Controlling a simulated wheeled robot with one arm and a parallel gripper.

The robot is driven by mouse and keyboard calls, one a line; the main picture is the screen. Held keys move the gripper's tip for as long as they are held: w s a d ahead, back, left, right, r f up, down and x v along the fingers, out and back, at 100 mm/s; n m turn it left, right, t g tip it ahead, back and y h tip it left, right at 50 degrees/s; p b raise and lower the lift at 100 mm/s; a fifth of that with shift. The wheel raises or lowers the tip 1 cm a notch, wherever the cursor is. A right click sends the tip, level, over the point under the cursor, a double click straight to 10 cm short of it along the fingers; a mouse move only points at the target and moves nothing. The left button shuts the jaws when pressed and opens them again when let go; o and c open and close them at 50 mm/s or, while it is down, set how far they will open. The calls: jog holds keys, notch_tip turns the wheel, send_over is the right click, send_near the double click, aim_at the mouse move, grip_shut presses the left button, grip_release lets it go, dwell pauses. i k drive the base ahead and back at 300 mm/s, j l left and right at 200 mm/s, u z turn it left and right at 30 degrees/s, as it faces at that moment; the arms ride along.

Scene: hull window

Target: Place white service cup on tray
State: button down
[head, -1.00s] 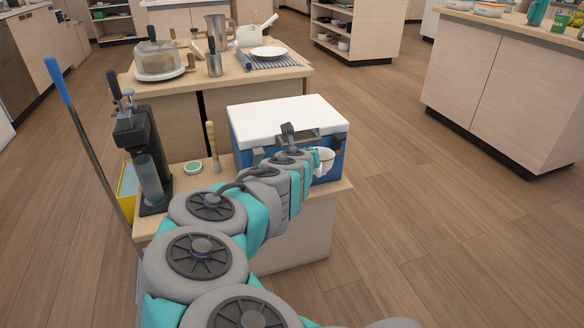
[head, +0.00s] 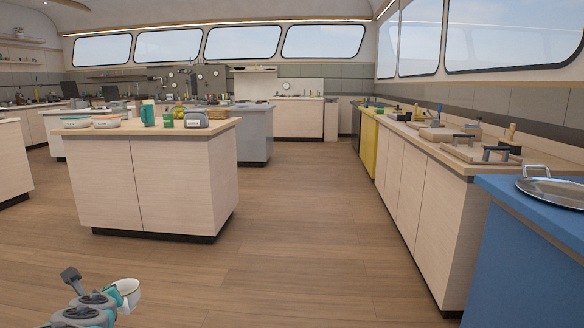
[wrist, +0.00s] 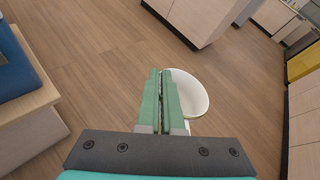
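The white service cup (head: 127,292) is at the end of my arm, at the lower left of the head view. My gripper (head: 112,297) is shut on it and holds it above the floor. In the wrist view the teal fingers of my gripper (wrist: 161,100) are close together, with the cup (wrist: 195,92) at their tips; the exact contact is hidden behind them. A round silver tray (head: 545,197) with a raised handle lies on the blue counter at the right edge of the head view, well apart from the cup and cut off by the frame.
The blue counter (head: 515,240) stands at the right, beside a long wooden counter (head: 425,205) with boards and utensils. A wooden island (head: 150,185) with containers stands left of centre. Open floor (head: 300,265) lies between. A blue box (wrist: 15,70) on a wooden top shows in the wrist view.

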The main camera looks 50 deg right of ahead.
aim_at(556, 195)
jog(key=z, duration=2)
